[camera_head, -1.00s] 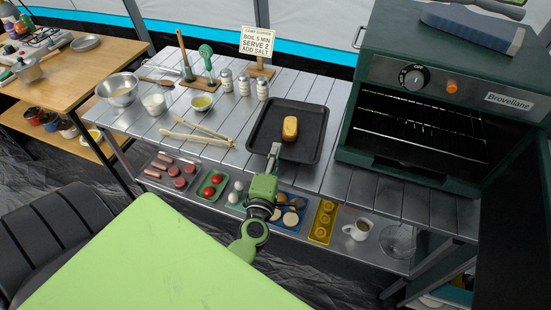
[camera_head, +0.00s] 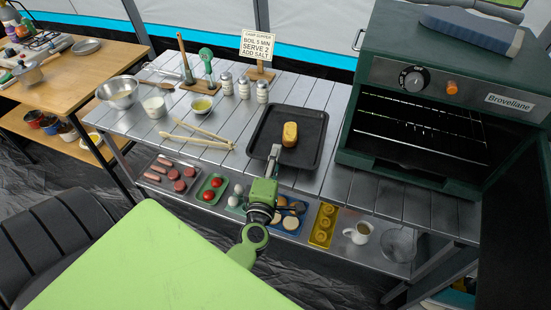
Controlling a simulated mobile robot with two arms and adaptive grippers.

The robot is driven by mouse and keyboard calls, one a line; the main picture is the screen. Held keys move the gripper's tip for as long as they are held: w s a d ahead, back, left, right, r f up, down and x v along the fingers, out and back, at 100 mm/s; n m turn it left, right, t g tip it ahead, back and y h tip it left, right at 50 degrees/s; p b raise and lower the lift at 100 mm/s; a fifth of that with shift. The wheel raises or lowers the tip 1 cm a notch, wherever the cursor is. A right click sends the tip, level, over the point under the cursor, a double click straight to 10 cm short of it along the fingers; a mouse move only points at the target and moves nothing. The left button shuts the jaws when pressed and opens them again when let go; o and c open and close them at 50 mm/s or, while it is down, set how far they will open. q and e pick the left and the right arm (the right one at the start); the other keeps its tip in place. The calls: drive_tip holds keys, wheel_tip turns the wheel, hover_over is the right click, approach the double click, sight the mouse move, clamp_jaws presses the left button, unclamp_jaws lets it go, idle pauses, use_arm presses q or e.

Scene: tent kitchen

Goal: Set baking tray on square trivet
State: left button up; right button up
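The dark baking tray (camera_head: 264,140) is on the slatted metal counter, left of the oven. A golden loaf-like piece of food (camera_head: 290,134) lies in it. My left gripper (camera_head: 275,153) reaches up from the front to the tray's near-left rim. Its fingers look closed together on that rim. I cannot tell whether the tray rests flat or is slightly raised. I see no square trivet; anything under the tray is hidden. My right gripper is out of view.
A green oven (camera_head: 420,110) stands close right of the tray. Wooden tongs (camera_head: 197,139) lie to its left, with shakers (camera_head: 244,88) and a sign (camera_head: 257,45) behind. Bare counter (camera_head: 345,185) shows at front right. Food trays (camera_head: 321,224) fill the lower shelf.

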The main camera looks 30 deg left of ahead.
use_arm(q)
drive_tip(key=shift+s+f, duration=0.1)
drive_tip(key=shift+f, duration=0.15)
drive_tip(key=shift+r+p, duration=0.3)
drive_tip(key=shift+p, duration=0.1)
drive_tip(key=shift+s+d+r, duration=0.1)
drive_tip(key=shift+s, duration=0.05)
drive_tip(key=b+v, duration=0.3)
drive_tip(key=v, duration=0.8)
drive_tip(key=s+d+f+m+g+h, duration=0.25)
drive_tip(key=d+f+m, duration=0.2)
drive_tip(key=f, duration=0.65)
drive_tip(key=s+d+f+m+g+h, duration=0.2)
drive_tip(key=s+d+f+m+h, duration=0.3)
drive_tip(key=f, duration=0.6)
drive_tip(key=d+f+m+g+h, duration=0.1)
drive_tip(key=d+f+m+g, duration=0.15)
drive_tip(key=f+m, duration=0.6)
drive_tip(key=s+a+f+m+g+y, duration=0.1)
drive_tip(key=s+a+f+m+g, duration=0.2)
drive_tip(key=s+f, duration=0.7)
drive_tip(key=s+a+f+m+g, duration=0.4)
drive_tip(key=s+f, duration=0.7)
drive_tip(key=s, duration=0.4)
drive_tip(key=shift+a+f+g+y, duration=0.25)
drive_tip(key=shift+a+g+y, duration=0.15)
drive_tip(key=shift+g, duration=0.2)
